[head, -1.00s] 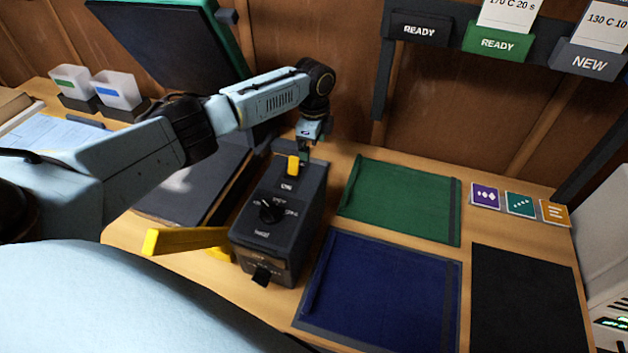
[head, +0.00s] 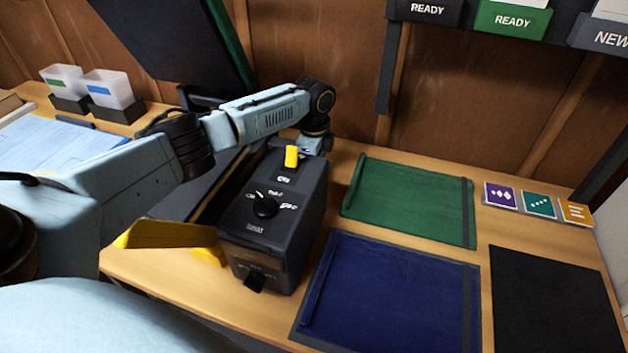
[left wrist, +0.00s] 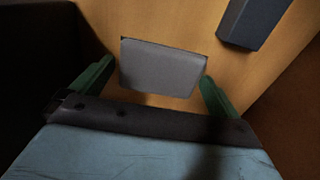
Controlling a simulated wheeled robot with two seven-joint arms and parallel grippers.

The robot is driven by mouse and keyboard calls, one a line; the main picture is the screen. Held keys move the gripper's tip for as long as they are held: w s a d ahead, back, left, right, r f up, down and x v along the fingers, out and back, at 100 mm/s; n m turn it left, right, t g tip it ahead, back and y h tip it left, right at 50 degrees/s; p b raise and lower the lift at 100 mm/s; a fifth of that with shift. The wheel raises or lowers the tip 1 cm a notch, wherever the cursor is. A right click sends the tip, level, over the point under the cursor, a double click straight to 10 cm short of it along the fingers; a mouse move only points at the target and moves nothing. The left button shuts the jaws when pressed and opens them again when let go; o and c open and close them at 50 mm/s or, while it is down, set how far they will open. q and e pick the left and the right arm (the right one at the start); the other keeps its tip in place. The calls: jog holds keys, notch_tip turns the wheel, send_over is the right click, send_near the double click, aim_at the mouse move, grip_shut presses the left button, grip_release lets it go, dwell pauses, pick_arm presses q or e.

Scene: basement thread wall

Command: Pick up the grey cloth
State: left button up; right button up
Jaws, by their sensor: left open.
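The grey cloth (left wrist: 163,66) shows in the left wrist view as a small, flat, four-sided piece over the wooden tabletop. My left gripper (left wrist: 157,72) is open, with one green finger on each side of the cloth. I cannot tell whether the fingers touch it. In the head view my left wrist (head: 316,142) is just behind the dark control box; the fingers and the cloth are hidden there. My right gripper is not in view.
The control box (head: 272,225) has a yellow switch and a knob. A yellow handle (head: 165,234) sticks out left of it. A green mat (head: 410,200), a blue mat (head: 395,295) and a black mat (head: 553,300) lie to the right. A dark block (left wrist: 252,22) stands near the cloth.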

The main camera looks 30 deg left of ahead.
pick_arm(q)
jog(key=shift+a+f, duration=0.3)
jog(key=shift+f, duration=0.2)
jog(key=shift+d, duration=0.1)
jog(key=shift+f, duration=0.1)
jog(key=c, duration=0.7)
jog(key=r, duration=0.3)
jog(key=r+p, duration=0.1)
jog(key=r, duration=0.5)
jog(key=shift+d+r+p, duration=0.2)
jog(key=shift+d+p, duration=0.05)
jog(key=shift+p, duration=0.15)
jog(key=shift+r, duration=0.6)
